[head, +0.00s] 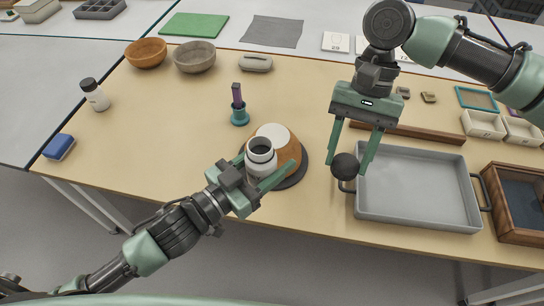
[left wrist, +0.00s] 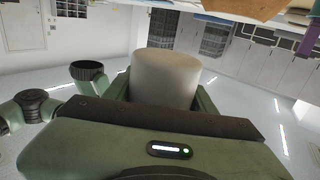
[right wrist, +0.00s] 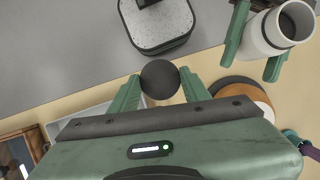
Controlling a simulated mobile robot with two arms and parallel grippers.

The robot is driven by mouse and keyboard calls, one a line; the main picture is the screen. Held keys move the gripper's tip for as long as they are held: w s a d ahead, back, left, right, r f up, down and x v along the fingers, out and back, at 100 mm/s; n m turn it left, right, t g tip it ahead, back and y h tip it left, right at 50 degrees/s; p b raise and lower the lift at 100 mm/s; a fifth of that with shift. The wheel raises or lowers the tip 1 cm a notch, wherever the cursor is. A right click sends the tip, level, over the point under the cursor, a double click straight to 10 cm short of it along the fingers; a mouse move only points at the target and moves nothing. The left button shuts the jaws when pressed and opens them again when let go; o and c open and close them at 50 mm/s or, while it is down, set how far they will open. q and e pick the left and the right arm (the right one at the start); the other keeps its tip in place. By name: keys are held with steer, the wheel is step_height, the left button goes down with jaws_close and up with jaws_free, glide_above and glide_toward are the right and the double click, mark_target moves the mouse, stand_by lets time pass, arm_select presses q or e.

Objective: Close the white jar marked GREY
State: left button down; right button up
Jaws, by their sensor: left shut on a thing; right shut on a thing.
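The white jar (head: 261,158) is held by my left gripper (head: 262,172), which is shut around its body. Its mouth is open and faces up, with a dark inside; no GREY marking is readable. The jar's pale side fills the space between the fingers in the left wrist view (left wrist: 165,75), and its open mouth shows in the right wrist view (right wrist: 288,25). My right gripper (head: 354,170) is shut on a dark round lid (head: 345,165), held to the right of the jar and apart from it. The lid also shows between the fingertips in the right wrist view (right wrist: 160,78).
A brown and white vessel (head: 287,143) sits on a dark round stand (head: 300,176) right behind the jar. A grey tray (head: 418,190) lies right of the lid. A teal holder (head: 240,116) stands behind. A white bottle with a black cap (head: 96,97) stands far left.

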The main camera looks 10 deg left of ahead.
mark_target(261, 163)
steer(key=a+r+m, duration=0.1)
steer(key=a+r, duration=0.4)
steer(key=a, duration=0.3)
steer(key=a+r+m+y, duration=0.1)
steer(key=a+r+m, duration=0.1)
steer(key=a+r, duration=0.3)
steer(key=a, duration=0.2)
steer(key=shift+s+a+r+m, duration=0.15)
steer(key=shift+a+r+m, duration=0.15)
steer(key=shift+a+r, duration=0.1)
steer(key=shift+d+f, duration=0.1)
steer(key=shift+f, duration=1.95)
steer(key=shift+r, duration=0.2)
steer(key=shift+s, duration=0.1)
steer(key=shift+f, duration=0.1)
